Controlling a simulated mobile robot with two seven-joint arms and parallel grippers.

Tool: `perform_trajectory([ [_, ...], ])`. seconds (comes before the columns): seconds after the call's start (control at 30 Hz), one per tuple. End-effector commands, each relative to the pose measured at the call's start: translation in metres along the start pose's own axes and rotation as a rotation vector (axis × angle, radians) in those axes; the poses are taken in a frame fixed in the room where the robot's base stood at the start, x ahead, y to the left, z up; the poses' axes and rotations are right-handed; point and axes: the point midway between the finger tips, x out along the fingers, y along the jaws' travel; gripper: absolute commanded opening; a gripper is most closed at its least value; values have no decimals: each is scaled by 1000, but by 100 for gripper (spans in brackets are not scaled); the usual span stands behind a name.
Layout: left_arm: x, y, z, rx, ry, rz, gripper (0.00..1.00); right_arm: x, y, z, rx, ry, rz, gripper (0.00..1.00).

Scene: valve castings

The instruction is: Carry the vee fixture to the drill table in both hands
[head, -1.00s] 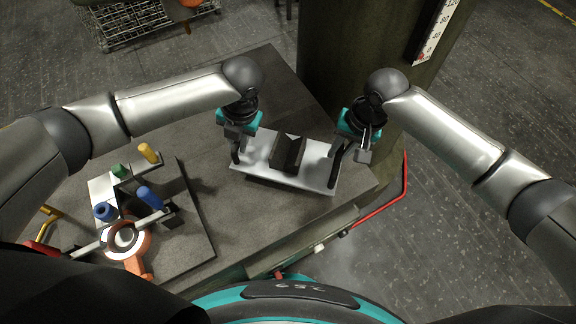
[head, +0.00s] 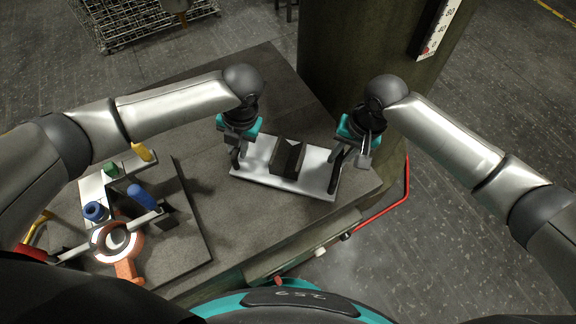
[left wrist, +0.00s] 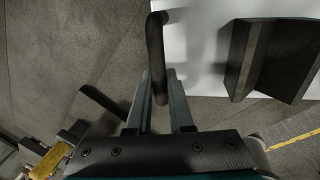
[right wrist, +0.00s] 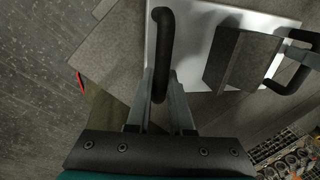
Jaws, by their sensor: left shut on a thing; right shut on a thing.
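The vee fixture is a pale flat plate (head: 255,171) with a dark vee block (head: 287,157) in its middle and a black upright handle at each end. It is over the right part of a dark grey table; I cannot tell whether it touches the top. My left gripper (head: 236,150) is shut on the left handle, which shows between its fingers in the left wrist view (left wrist: 157,60). My right gripper (head: 341,153) is shut on the right handle, seen in the right wrist view (right wrist: 162,50). The plate looks about level.
A dark board (head: 190,235) on the table's left holds a blue-handled tool (head: 142,196), a yellow-handled one (head: 142,152) and an orange ring (head: 117,240). A thick dark green column (head: 335,60) stands behind the table's right end. A red bar (head: 385,210) runs along the right edge.

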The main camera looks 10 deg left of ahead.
Motion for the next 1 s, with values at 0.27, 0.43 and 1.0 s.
perform_trajectory([
  [0.27,5,1,0,-2,2,4,31,5,3,-1,2,1,5,31],
  [0.43,5,0,0,-1,1,2,50,5,2,0,1,0,2,50],
  [1.0,-43,-1,2,0,-7,-1,50,5,1,0,0,0,0,50],
])
